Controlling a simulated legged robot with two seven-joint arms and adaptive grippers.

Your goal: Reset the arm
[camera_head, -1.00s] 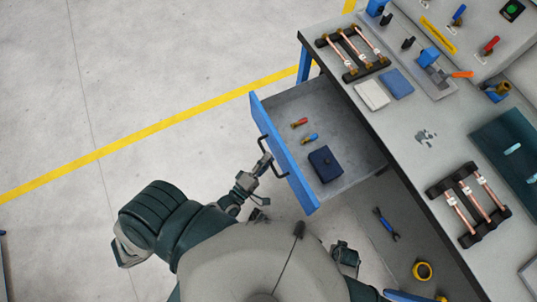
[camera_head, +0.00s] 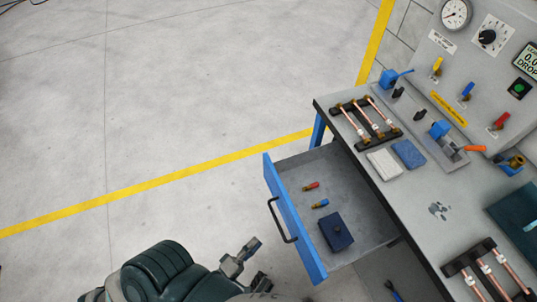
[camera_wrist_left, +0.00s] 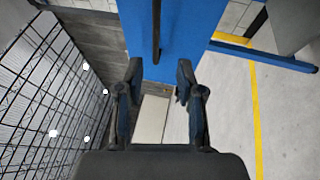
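My left gripper (camera_head: 250,248) is at the lower middle of the head view, in front of the pulled-out drawer and apart from its black handle (camera_head: 279,220). In the left wrist view my left gripper (camera_wrist_left: 156,82) has its two dark fingers spread with nothing between them. The blue drawer front (camera_wrist_left: 190,30) and its handle (camera_wrist_left: 156,30) lie beyond the fingertips there. The drawer (camera_head: 355,222) stands open, holding a red-ended fitting (camera_head: 311,186), a blue-ended fitting (camera_head: 320,203) and a dark blue box (camera_head: 336,232). My right gripper is not in view.
The workbench (camera_head: 425,215) on the right carries copper tube racks (camera_head: 366,123), a white cloth (camera_head: 384,163), a blue cloth (camera_head: 408,153) and a gauge panel (camera_head: 480,60). The floor left of the drawer is clear.

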